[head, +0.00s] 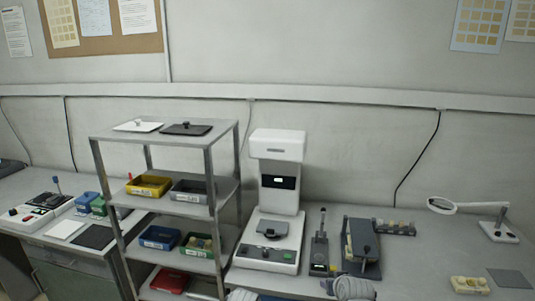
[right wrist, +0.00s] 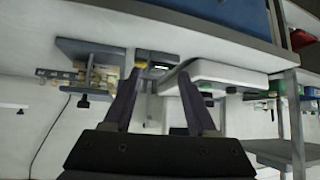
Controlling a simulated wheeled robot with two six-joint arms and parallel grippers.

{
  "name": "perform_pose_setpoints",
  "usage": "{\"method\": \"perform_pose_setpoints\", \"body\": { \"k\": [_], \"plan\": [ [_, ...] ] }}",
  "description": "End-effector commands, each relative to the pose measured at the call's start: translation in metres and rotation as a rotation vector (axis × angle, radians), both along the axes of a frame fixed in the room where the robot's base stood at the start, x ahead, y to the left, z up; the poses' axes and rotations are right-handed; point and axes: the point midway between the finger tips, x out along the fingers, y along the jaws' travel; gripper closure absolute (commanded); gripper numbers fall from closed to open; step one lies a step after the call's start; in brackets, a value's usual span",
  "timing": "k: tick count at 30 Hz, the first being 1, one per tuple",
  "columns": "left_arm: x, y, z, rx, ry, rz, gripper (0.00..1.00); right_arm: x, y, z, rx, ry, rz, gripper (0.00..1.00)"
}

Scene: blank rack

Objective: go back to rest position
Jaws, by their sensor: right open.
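My right gripper (right wrist: 160,76) is open and empty in the right wrist view, its two dark fingers apart. That view is upside down, with the bench edge (right wrist: 190,32) across the top. The fingertips overlap the bench-top devices in the picture; no contact can be made out. In the head view, grey rounded parts of my own arms show at the bottom edge, but neither gripper can be made out there. My left gripper is in neither view.
A metal rack (head: 212,168) holds yellow (head: 149,186), grey (head: 190,191), blue (head: 159,237), green (head: 198,245) and red (head: 170,280) bins. A white machine (head: 277,145), a dark clamp device (head: 361,248) and a magnifier lamp (head: 442,205) stand on the bench to its right.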

Motion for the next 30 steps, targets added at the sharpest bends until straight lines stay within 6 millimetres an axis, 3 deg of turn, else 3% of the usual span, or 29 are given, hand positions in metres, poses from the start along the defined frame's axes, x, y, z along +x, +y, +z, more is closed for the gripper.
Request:
{"method": "perform_pose_setpoints", "body": {
  "k": [1, 3, 6, 10, 15, 18, 30],
  "plan": [
    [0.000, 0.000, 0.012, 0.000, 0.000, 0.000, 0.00, -0.014, 0.033, -0.003, -0.006, 0.097, 0.060, 0.42],
    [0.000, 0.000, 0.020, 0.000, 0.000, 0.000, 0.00, -0.039, 0.069, -0.014, -0.021, 0.242, 0.123, 0.42],
    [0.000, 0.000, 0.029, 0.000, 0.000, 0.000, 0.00, -0.081, 0.109, -0.024, -0.062, 0.435, 0.195, 0.42],
    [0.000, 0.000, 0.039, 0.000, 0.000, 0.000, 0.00, -0.131, 0.139, -0.027, -0.132, 0.639, 0.251, 0.42],
    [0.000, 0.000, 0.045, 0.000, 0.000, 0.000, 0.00, -0.173, 0.154, -0.023, -0.204, 0.798, 0.279, 0.42],
    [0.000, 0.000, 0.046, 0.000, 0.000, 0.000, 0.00, -0.183, 0.157, -0.022, -0.227, 0.839, 0.281, 0.42],
    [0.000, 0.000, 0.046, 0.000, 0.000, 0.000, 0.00, -0.186, 0.157, -0.022, -0.231, 0.851, 0.281, 0.42]
  ]
}}
